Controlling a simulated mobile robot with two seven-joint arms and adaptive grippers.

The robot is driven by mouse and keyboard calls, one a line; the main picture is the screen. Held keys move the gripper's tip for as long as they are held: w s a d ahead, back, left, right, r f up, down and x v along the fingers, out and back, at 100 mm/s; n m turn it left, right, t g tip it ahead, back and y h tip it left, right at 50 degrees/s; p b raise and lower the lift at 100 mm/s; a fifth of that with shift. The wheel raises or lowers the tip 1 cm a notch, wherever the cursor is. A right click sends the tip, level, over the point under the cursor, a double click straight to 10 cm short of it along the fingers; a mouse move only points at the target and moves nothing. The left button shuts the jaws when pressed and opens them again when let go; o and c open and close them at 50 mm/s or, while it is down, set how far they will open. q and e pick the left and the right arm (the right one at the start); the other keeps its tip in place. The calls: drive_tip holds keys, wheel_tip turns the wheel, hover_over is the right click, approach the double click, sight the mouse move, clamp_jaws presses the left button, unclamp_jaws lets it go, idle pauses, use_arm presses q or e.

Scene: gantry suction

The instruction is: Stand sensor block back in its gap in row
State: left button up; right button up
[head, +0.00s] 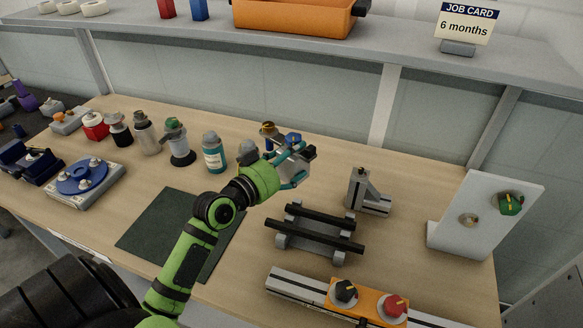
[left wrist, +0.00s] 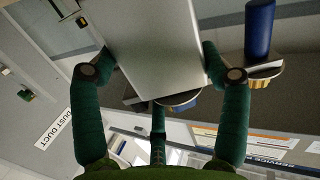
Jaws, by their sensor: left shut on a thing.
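My left gripper (head: 296,163) is above the back of the table, past the right part of a row of bottles and small devices. In the head view the fingers hide most of that block. A teal bottle (head: 213,153) stands in the row left of the gripper. The gap in the row cannot be made out. My right gripper is not in view.
A dark rail stand (head: 315,232) and a grey bracket (head: 366,194) stand right of my arm. A white panel with knobs (head: 484,218) is at the right. A dark green mat (head: 165,225) lies under my arm. An orange bin (head: 292,18) sits on the shelf above.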

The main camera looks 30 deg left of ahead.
use_arm(q)
drive_tip(key=w+a+f+b, duration=0.1)
drive_tip(key=w+a+f, duration=0.2)
drive_tip(key=w+f, duration=0.2)
wheel_tip(320, 180, down, 2)
drive_tip(key=shift+w+a+f+b, duration=0.15)
drive_tip(key=shift+a+f+b, duration=0.05)
drive_tip(key=shift+a+b, duration=0.15)
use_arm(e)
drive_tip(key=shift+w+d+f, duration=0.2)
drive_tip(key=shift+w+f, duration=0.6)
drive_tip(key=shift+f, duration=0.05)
use_arm(q)
drive_tip(key=shift+f+b, duration=0.45)
drive_tip(key=shift+b, duration=0.1)
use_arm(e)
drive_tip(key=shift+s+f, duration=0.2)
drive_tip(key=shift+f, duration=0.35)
use_arm(q)
drive_tip(key=shift+d+f+b, duration=0.1)
drive_tip(key=shift+f+b, duration=0.1)
drive_tip(key=shift+b, duration=0.1)
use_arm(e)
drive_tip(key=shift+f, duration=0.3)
